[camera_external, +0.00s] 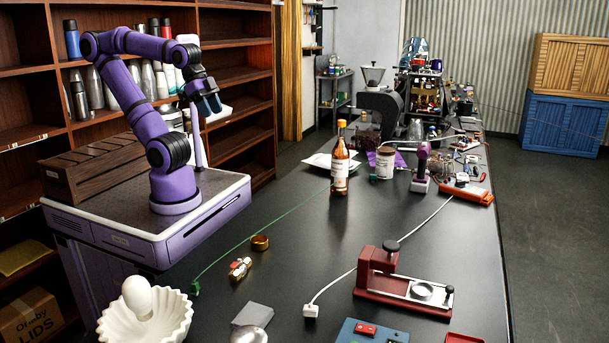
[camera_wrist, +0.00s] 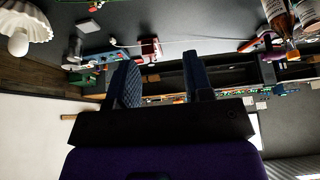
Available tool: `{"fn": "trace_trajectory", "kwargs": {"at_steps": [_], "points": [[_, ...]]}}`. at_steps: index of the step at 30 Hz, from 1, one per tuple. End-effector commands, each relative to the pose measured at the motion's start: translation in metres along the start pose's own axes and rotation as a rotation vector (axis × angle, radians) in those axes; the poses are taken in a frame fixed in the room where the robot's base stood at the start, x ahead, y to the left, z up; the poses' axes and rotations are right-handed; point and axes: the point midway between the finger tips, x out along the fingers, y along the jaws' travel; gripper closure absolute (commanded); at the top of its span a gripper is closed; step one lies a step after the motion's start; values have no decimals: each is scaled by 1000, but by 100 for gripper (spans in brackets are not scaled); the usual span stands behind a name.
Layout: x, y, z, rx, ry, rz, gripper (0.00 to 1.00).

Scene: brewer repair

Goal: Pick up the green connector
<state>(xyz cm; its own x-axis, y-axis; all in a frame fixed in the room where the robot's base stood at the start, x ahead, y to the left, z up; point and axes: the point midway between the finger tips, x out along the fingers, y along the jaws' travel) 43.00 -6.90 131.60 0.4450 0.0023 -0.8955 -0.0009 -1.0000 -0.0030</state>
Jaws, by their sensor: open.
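The green connector (camera_external: 195,288) lies on the black table near its left edge, at the near end of a thin green cable (camera_external: 265,224). The cable runs back across the table toward the sauce bottle. My gripper (camera_external: 207,104) is raised high above the left side of the table, well apart from the connector. In the wrist view my gripper (camera_wrist: 160,68) shows two dark blue fingers spread apart with nothing between them. I cannot clearly make out the green connector in the wrist view.
A white fluted bowl (camera_external: 146,318) stands in front of the connector. A brass valve (camera_external: 240,268) and brass ring (camera_external: 260,242) lie to its right. A white connector (camera_external: 311,310), red machine (camera_external: 405,285) and bottle (camera_external: 340,165) are further right. Bare table surrounds the green connector.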

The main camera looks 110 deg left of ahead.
Motion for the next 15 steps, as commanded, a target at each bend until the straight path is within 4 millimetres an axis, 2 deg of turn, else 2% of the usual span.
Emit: {"fn": "trace_trajectory", "kwargs": {"at_steps": [10,15], "points": [[2,2,-4,37,-8,1,53],[18,18,-27,271,-51,10,53]]}}
